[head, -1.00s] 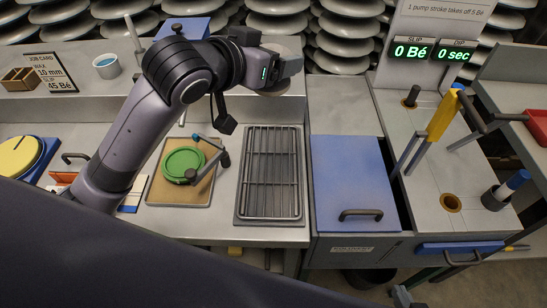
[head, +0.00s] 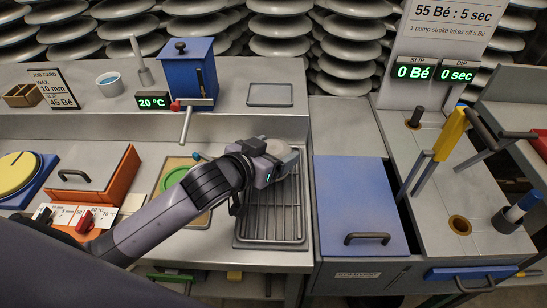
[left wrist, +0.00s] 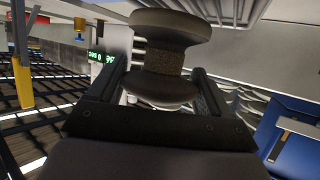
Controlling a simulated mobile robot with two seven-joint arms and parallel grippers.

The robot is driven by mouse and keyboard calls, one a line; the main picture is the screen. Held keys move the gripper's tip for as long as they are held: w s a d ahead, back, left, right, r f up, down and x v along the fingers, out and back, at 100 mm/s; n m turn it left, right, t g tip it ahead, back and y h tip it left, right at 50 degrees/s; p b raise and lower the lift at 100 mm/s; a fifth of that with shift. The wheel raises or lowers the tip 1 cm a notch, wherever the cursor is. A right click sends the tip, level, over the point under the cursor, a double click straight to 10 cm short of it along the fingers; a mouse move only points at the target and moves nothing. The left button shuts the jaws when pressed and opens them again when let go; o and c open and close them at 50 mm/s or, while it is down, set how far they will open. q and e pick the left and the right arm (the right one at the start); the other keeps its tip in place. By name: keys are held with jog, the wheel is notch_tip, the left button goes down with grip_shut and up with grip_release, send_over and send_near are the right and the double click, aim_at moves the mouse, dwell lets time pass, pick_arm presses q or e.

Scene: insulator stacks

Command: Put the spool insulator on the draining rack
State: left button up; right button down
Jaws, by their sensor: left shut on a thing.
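The spool insulator (head: 283,152) is a pale grey-beige piece at the end of my left arm in the head view. In the left wrist view the spool (left wrist: 165,55) shows two wide flanges and a rough brown waist. The draining rack (head: 270,215) is a dark wire grid in a metal tray. The gripper and spool are over its back part and hide some bars; I cannot tell whether the spool touches it. My right gripper is out of view.
An empty small tray (head: 270,94) lies on the back shelf beside a blue box (head: 188,75). A blue lid (head: 360,205) is right of the rack. A green disc (head: 178,178) is partly behind my arm. The rack's front is clear.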

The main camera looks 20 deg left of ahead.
pick_arm(q)
jog(key=shift+f, duration=0.8)
jog(key=shift+f, duration=0.1)
jog(key=o, duration=1.4)
jog(key=shift+f, duration=0.1)
jog(key=shift+r, duration=0.25)
jog(key=shift+s+a, duration=0.1)
jog(key=shift+s, duration=0.25)
jog(key=v, duration=1.1)
jog(key=shift+s, duration=0.15)
